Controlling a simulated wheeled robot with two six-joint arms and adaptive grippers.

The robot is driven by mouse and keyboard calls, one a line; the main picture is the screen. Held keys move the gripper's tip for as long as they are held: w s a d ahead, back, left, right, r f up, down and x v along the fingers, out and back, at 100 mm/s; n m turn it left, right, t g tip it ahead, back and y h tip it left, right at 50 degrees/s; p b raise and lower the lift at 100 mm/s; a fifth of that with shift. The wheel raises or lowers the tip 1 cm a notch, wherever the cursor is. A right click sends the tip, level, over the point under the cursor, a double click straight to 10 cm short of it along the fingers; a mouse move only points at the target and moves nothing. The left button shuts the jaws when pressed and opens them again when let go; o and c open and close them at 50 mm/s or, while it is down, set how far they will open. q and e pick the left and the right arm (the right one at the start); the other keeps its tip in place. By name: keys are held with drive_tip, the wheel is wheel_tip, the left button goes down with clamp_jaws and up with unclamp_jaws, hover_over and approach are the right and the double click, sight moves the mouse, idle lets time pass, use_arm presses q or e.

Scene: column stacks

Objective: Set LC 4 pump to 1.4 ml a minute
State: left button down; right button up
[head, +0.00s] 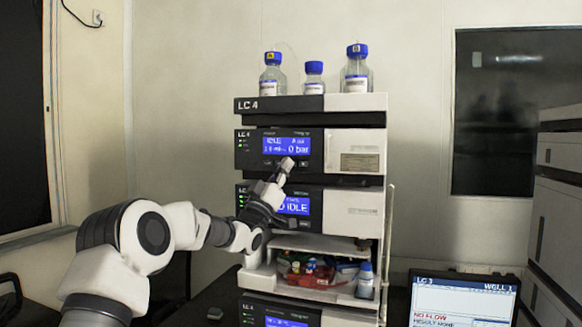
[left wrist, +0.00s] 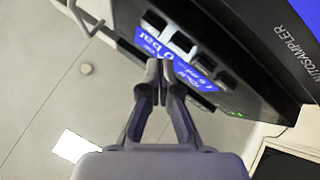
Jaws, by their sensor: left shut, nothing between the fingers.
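The LC 4 stack stands in the middle of the head view. Its pump module (head: 250,142) is the upper unit with a lit blue display (head: 287,146) reading IDLE and 0 bar; the small flow line is too blurred to read surely. My left gripper (head: 288,163) is shut and empty, its tips just in front of the keys below this display. In the left wrist view the shut fingertips (left wrist: 160,62) overlap the edge of the display (left wrist: 190,73), close to a row of keys (left wrist: 205,63). I cannot tell whether they touch a key. My right gripper is not in view.
Bottles with blue caps (head: 356,70) stand on top of the stack. Below the pump are another module with a blue display (head: 294,206) and an open shelf of vials (head: 310,268). A monitor (head: 462,300) stands at lower right, and another stack (head: 560,210) at far right.

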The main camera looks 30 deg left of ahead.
use_arm(q)
drive_tip(key=shift+y, duration=0.3)
drive_tip(key=s+b, duration=0.2)
drive_tip(key=s+d+b, duration=0.1)
drive_tip(key=s+b, duration=0.1)
drive_tip(key=s, duration=0.1)
drive_tip(key=shift+d+b, duration=0.1)
drive_tip(key=shift+b, duration=0.3)
drive_tip(key=shift+w, duration=0.1)
idle(1.2)
